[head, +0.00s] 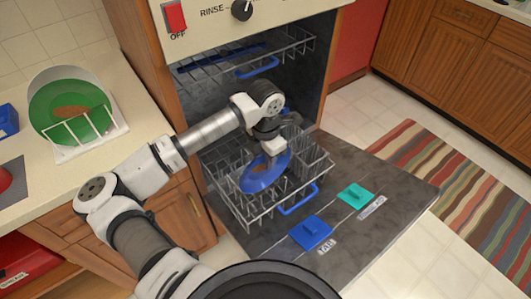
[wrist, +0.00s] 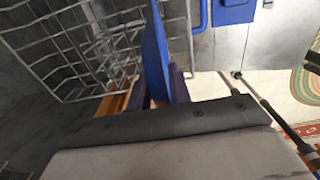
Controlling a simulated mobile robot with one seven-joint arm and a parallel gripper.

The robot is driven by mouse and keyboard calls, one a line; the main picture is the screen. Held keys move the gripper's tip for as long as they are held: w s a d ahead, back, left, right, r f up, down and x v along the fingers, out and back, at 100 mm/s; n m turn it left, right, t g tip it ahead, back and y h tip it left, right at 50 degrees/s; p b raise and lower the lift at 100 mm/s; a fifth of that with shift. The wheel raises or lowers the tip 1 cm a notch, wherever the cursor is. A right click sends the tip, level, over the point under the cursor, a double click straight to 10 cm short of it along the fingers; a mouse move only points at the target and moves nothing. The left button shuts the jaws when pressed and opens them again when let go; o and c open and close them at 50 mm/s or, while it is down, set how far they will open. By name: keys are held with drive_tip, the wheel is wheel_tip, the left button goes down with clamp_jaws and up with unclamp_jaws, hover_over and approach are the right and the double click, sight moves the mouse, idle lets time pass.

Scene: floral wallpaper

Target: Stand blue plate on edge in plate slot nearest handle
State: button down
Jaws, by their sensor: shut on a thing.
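The blue plate (head: 258,182) is inside or just above the lower dishwasher rack (head: 243,222), tilted in the head view. My gripper (head: 275,150) is above the plate and shut on its upper edge. In the wrist view the plate (wrist: 156,50) is seen nearly edge-on between the fingers (wrist: 158,92), beside the rack's wire grid (wrist: 75,45). The rack's blue handle (head: 298,201) is at its front, to the right of the plate. I cannot tell whether the plate's lower edge sits in a slot; rack wires and the plate itself hide it.
The open dishwasher door (head: 370,190) carries a blue block (head: 311,232) and a teal block (head: 355,195). The upper rack (head: 245,55) hangs above. A green plate (head: 70,108) stands in a white rack on the left counter. A striped rug lies right.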

sight(266, 176)
drive_tip(key=shift+f+b, duration=0.7)
drive_tip(key=shift+f, duration=2.1)
wheel_tip(266, 176, down, 4)
drive_tip(key=b, duration=0.4)
drive_tip(key=shift+r, duration=0.25)
drive_tip(key=c, duration=1.2)
unclamp_jaws()
wheel_tip(266, 176, up, 14)
drive_tip(key=shift+f+b, duration=0.1)
drive_tip(key=shift+b, duration=1.15)
